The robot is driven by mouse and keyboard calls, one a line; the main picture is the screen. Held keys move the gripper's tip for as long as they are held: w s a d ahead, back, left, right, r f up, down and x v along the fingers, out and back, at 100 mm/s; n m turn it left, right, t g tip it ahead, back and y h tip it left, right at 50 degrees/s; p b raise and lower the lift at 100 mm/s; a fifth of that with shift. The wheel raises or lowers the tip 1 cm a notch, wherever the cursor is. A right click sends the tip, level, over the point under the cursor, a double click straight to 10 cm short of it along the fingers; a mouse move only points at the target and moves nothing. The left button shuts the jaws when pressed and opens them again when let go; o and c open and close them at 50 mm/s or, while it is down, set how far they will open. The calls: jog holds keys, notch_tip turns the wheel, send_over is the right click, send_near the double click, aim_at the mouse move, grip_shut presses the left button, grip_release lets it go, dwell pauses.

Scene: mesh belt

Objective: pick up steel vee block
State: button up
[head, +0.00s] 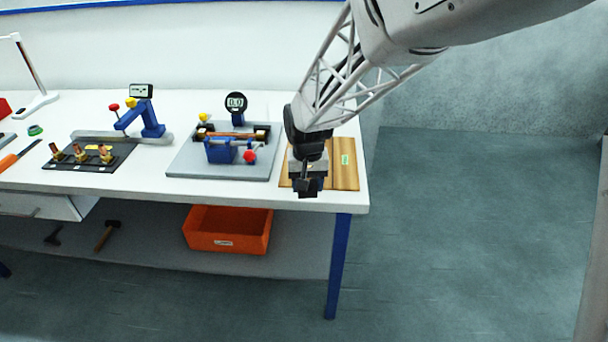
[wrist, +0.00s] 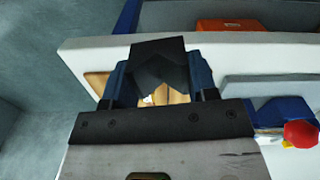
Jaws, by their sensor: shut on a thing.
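The steel vee block (wrist: 158,62) is a dark grey block with a V-shaped outline, seen in the wrist view. My gripper (wrist: 160,78) is shut on it, with a blue finger on each side. In the head view my gripper (head: 308,178) points down at the right end of the bench, over the wooden board's front left part. The dark block (head: 309,188) shows at its tip, partly hidden by the gripper. I cannot tell for sure how far it is above the board.
The wooden board (head: 345,177) lies at the bench's right end, near the front edge. Left of it is a grey plate (head: 187,165) with a blue fixture (head: 222,152) and a dial gauge (head: 236,103). An orange bin (head: 228,232) sits on the lower shelf. Right of the bench is open floor.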

jog(key=shift+s+d+r, duration=0.1)
jog(key=shift+s+d, duration=0.1)
jog(key=shift+s, duration=0.35)
jog(key=shift+w, duration=0.1)
dwell(0.4)
jog(key=w+n, duration=0.2)
jog(key=w, duration=0.3)
jog(key=w+d+n, duration=0.1)
jog(key=w+n, duration=0.2)
jog(key=w, duration=0.2)
jog(key=w+d+n, duration=0.1)
jog(key=w+n, duration=0.2)
jog(key=w, duration=0.2)
jog(key=shift+w+d+r, duration=0.15)
jog(key=shift+w+r, duration=0.15)
jog(key=shift+w, duration=0.05)
jog(key=w+d+n, duration=0.1)
jog(key=w+n, duration=0.1)
jog(key=w, duration=0.2)
jog(key=w+d+f+n, duration=0.1)
jog(key=w+d+n, duration=0.1)
jog(key=w, duration=0.3)
jog(key=w+d+n, duration=0.2)
jog(key=w+n, duration=0.2)
jog(key=w, duration=0.1)
jog(key=shift+w+d+f, duration=0.1)
jog(key=shift+w+f, duration=0.05)
jog(key=shift+w, duration=0.1)
